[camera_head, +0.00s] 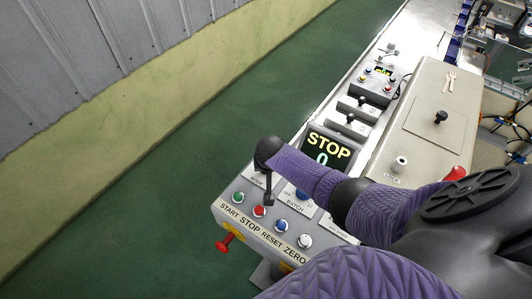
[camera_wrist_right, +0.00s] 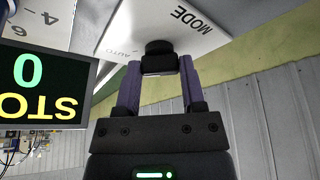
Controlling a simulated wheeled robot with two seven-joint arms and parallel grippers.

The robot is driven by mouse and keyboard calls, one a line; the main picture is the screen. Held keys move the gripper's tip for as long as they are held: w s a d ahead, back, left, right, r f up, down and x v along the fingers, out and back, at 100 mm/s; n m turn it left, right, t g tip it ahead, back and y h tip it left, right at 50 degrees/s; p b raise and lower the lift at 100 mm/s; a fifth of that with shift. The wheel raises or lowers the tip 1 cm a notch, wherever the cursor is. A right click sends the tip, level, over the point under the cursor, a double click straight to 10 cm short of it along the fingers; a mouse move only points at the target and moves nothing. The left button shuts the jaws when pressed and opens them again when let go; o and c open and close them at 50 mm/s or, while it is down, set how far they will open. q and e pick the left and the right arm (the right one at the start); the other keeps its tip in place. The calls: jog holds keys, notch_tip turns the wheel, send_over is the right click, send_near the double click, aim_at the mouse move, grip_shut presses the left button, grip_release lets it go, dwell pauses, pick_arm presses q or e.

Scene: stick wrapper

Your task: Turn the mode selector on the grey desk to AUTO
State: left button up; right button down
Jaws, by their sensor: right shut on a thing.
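The mode selector is a black knob (camera_wrist_right: 158,48) on a pale plate (camera_wrist_right: 190,28) marked MODE, seen in the right wrist view. Faint AUTO lettering shows on the plate, left of the knob. My right gripper (camera_wrist_right: 159,72) has its two fingers on either side of the knob and is shut on it. The knob's pointing direction cannot be made out. In the head view my right gripper (camera_head: 268,194) reaches down over the left part of the grey desk (camera_head: 225,198), and hides the knob. My left gripper is not in view.
A display (camera_head: 328,149) reading STOP and 0 stands behind the gripper. Green (camera_head: 238,197), red (camera_head: 259,211), blue (camera_head: 281,225) and white (camera_head: 305,241) buttons line the desk front. A red emergency knob (camera_head: 225,244) sticks out below. Green floor lies open to the left.

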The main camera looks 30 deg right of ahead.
jog(key=shift+w, duration=0.1)
jog(key=shift+c, duration=0.9)
grip_release()
jog(key=p+v, duration=0.4)
jog(key=v, duration=0.6)
jog(key=shift+p, duration=0.35)
